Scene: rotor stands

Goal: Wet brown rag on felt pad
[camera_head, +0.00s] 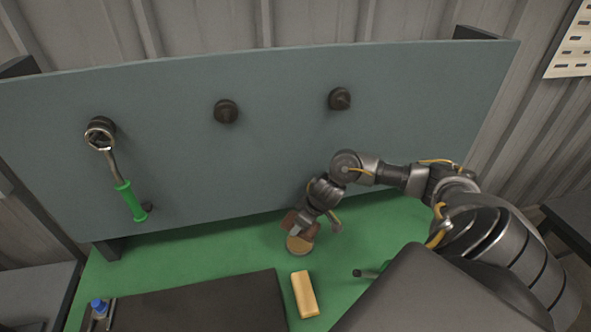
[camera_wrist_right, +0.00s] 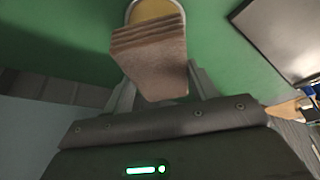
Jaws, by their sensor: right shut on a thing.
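My right gripper (camera_head: 311,217) is shut on the brown rag (camera_head: 289,221). The rag also shows in the right wrist view (camera_wrist_right: 152,62), folded in layers between the two fingers. The felt pad (camera_head: 299,244) looks yellowish and round, in a pale rim, on the green bench top. In the right wrist view the pad (camera_wrist_right: 153,10) is partly hidden behind the rag's layered edge. The rag is right at the pad and overlaps it in view; I cannot tell whether they touch. My left gripper is not in view.
A yellow block (camera_head: 305,294) lies on the green bench (camera_head: 240,250). A dark tray (camera_head: 200,300) and a blue-capped item (camera_head: 98,306) are at front left.

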